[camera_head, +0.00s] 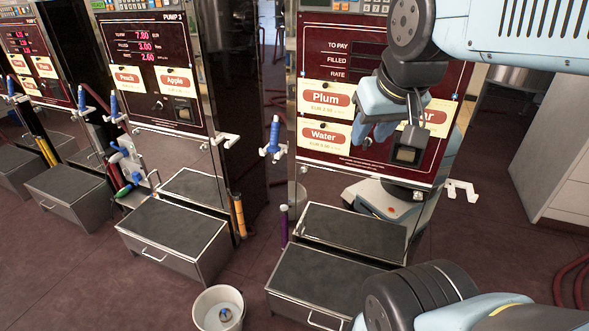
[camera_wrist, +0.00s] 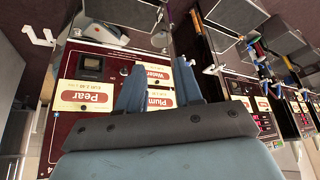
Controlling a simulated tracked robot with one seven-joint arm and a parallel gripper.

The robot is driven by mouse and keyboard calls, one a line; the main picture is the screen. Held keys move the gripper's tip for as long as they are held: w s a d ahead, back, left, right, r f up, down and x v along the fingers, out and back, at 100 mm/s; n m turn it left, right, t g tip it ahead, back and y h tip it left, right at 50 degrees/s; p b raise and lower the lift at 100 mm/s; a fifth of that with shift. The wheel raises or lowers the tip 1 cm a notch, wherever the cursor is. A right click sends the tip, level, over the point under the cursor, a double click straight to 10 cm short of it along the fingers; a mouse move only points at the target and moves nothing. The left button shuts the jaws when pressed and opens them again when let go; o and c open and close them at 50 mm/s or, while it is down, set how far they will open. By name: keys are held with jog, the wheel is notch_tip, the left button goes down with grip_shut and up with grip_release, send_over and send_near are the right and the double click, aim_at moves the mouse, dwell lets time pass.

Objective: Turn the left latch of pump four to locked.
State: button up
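The nearest pump (camera_head: 322,172), with Plum, Water and Pear cards, appears to be pump four; its number is hidden in the head view. A small blue-and-white fitting (camera_head: 302,76) shows at the panel's upper left edge, and another (camera_head: 455,97) at the right edge. I cannot tell for sure which part is the left latch or how it is turned. My gripper (camera_head: 372,132) is in front of the panel, right of the Plum and Water cards. In the wrist view its two blue fingers (camera_wrist: 158,82) are apart with nothing between them.
A blue-handled piece (camera_head: 273,135) sticks out at the pump's left side, a white hook (camera_head: 460,188) at its right. Grey step boxes (camera_head: 320,285) stand below, with a white bucket (camera_head: 218,308) in front. Pump 3 (camera_head: 150,65) stands to the left.

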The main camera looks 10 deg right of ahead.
jog(key=w+a+f+m+t+y, duration=0.1)
jog(key=w+a+f+m+t, duration=0.15)
jog(key=w, duration=0.75)
jog(key=w+a+f+m+t+y, duration=0.1)
jog(key=w+a, duration=0.3)
jog(key=w, duration=0.7)
jog(key=w+a+f+m+t+h, duration=0.25)
jog(key=w+f+m, duration=0.5)
jog(key=w, duration=0.75)
jog(key=w+f+m+t+h, duration=0.1)
jog(key=w+f+m+h, duration=0.15)
jog(key=f, duration=0.65)
jog(key=w+f+m+t+h, duration=0.1)
jog(key=w+f, duration=0.3)
jog(key=f, duration=0.6)
jog(key=s+f+m+t+h, duration=0.1)
jog(key=s+f+m+h, duration=0.45)
jog(key=f, duration=0.95)
jog(key=w+d, duration=0.2)
jog(key=w, duration=0.1)
jog(key=w+d+n, duration=0.1)
jog(key=w+d, duration=0.2)
jog(key=w+d+n, duration=0.1)
jog(key=w+d, duration=0.2)
jog(key=shift+w+d+r+h, duration=0.2)
jog(key=shift+w+h, duration=0.05)
jog(key=shift+w, duration=0.05)
jog(key=shift+c, duration=0.4)
